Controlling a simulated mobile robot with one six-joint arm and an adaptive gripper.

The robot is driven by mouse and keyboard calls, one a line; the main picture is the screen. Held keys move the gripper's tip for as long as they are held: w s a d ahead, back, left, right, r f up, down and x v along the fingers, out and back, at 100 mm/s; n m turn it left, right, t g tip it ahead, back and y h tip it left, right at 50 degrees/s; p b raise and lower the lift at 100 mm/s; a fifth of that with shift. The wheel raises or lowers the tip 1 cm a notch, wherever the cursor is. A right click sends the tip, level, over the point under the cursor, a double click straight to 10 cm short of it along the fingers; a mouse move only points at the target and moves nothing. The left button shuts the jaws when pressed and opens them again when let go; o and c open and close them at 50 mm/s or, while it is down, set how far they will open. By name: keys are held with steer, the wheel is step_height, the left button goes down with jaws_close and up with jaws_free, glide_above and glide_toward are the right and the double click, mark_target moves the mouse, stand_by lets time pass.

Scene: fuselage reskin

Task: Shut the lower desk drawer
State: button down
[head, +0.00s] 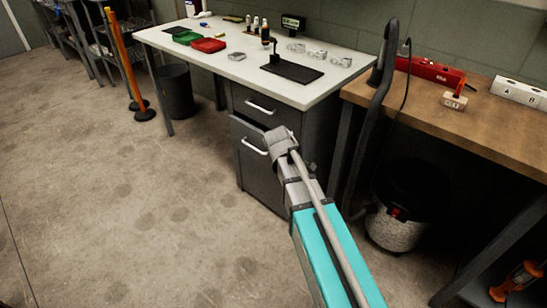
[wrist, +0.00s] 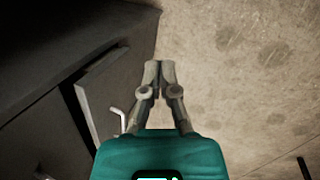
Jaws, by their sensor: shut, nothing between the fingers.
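The lower desk drawer (head: 246,165) is in the dark grey drawer unit under the white-topped desk. Its front stands out a little from the unit. Its pale handle (head: 254,146) shows just left of my arm's end. In the wrist view the drawer front (wrist: 104,82) is seen edge-on at the left, with the handle (wrist: 117,116) sticking out toward the fingers. My gripper (wrist: 159,68) is shut and empty, on the floor side of the drawer front. I cannot tell whether it touches the front. In the head view the fingertips are hidden.
The upper drawer (head: 258,96) looks flush. The desk top (head: 215,62) holds trays, bottles and a dark mat. A wooden bench (head: 480,125) and a vacuum cleaner (head: 400,225) stand at the right. A bin (head: 176,92) stands under the desk. The floor (head: 110,200) at left is clear.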

steer(key=s+d+m+g+y, duration=0.1)
steer(key=s+d+m, duration=0.1)
steer(key=s+m, duration=0.3)
steer(key=s+d+f+m+y, duration=0.1)
steer(key=s+d+m+y, duration=0.1)
steer(key=s+m, duration=0.4)
steer(key=s+d, duration=0.1)
steer(key=s, duration=0.2)
steer(key=shift+d+g, duration=0.3)
steer(key=shift+g, duration=0.1)
